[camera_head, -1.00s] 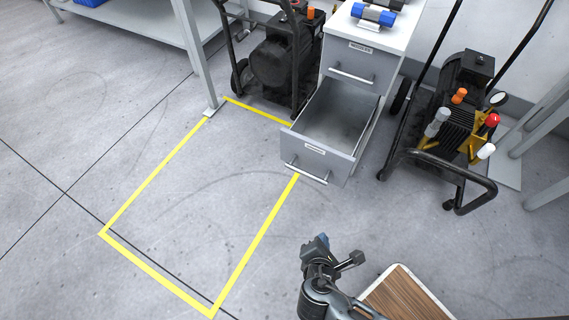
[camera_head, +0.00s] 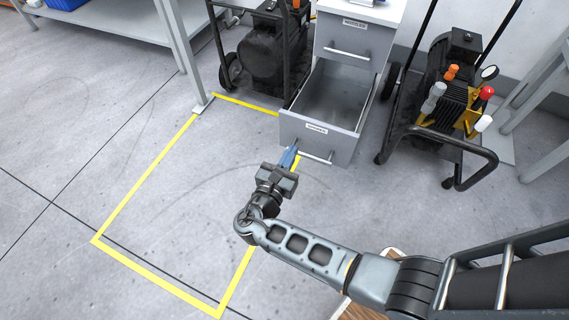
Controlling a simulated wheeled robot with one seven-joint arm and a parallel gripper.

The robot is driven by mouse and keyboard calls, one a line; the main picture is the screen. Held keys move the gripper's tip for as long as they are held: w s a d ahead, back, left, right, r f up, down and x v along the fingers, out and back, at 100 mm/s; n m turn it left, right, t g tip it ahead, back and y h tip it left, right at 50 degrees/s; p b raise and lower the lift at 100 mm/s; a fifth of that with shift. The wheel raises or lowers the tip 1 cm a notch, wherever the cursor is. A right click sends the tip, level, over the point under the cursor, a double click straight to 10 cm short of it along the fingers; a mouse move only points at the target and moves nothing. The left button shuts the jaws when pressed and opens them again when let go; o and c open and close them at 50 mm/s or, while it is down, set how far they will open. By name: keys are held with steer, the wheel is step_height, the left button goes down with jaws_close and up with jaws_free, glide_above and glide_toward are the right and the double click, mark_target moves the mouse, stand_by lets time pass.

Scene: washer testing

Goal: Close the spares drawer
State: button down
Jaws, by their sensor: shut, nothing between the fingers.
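The grey drawer cabinet (camera_head: 349,42) stands at the upper middle in the head view. Its lower drawer (camera_head: 350,142) is pulled far out and looks empty. The drawer front has a label, too small to read surely, and a silver bar handle (camera_head: 318,158). The upper drawer, labelled like "NOZZLES", is shut. My gripper (camera_head: 290,157) is shut and empty, with its blue fingertips near the left part of the open drawer's front. I cannot tell whether they touch it.
A black wheeled machine (camera_head: 260,60) stands left of the cabinet. A pressure washer with coloured nozzles (camera_head: 455,100) stands to the right. A workbench leg (camera_head: 187,50) rises at the left. Yellow tape (camera_head: 160,272) marks mostly clear floor.

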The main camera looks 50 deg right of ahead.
mark_target(307, 124)
steer(key=b+x, duration=0.1)
steer(key=x, duration=0.7)
steer(key=shift+w+d, duration=0.1)
steer(key=shift+d, duration=0.15)
